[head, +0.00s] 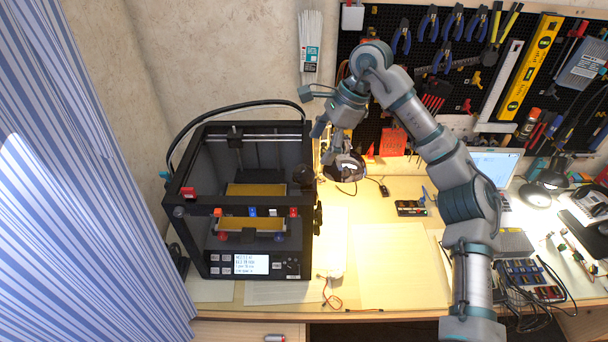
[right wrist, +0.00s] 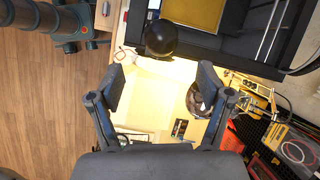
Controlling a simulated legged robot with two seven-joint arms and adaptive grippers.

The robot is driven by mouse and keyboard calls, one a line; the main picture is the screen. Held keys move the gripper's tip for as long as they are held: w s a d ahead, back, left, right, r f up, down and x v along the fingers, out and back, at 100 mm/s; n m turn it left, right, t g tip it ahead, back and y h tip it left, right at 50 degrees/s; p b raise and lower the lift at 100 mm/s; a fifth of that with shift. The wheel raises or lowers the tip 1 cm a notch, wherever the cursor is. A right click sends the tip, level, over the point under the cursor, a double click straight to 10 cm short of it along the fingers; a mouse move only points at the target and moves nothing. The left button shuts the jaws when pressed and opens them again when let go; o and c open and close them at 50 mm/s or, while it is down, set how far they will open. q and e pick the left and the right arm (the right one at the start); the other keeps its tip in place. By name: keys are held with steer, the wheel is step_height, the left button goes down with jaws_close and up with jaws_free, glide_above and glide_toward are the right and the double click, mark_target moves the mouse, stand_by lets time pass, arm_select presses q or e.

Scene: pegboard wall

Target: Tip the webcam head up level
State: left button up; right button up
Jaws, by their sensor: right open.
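A black ball-shaped head, which I take for the webcam head (head: 303,175), sits at the upper right edge of the 3D printer (head: 190,240). It also shows in the right wrist view (right wrist: 160,37), beyond my fingertips and near the middle between them. Which way its lens faces, and its tilt, I cannot tell. My right gripper (head: 326,148) is above and to the right of it in the head view. Its fingers are spread wide with nothing between them in the right wrist view (right wrist: 161,75), and they do not appear to touch the ball. My left gripper is not in view.
A round dark shiny object (head: 345,166) stands just below my right gripper in the head view. The pegboard (head: 400,70) with tools is behind my arm. A laptop (head: 495,165) is at right. The desk in front of the printer's right side holds flat sheets (head: 390,265).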

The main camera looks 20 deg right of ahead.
mark_target(308, 168)
steer(key=x, duration=0.9)
steer(key=shift+a+f, duration=0.2)
steer(key=shift+f, duration=0.15)
steer(key=shift+w+f, duration=0.3)
steer(key=shift+f, duration=0.05)
steer(key=shift+s+a, duration=0.1)
steer(key=shift+c, duration=0.7)
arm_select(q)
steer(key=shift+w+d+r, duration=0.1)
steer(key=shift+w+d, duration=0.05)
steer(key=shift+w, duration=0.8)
arm_select(e)
steer(key=c, duration=1)
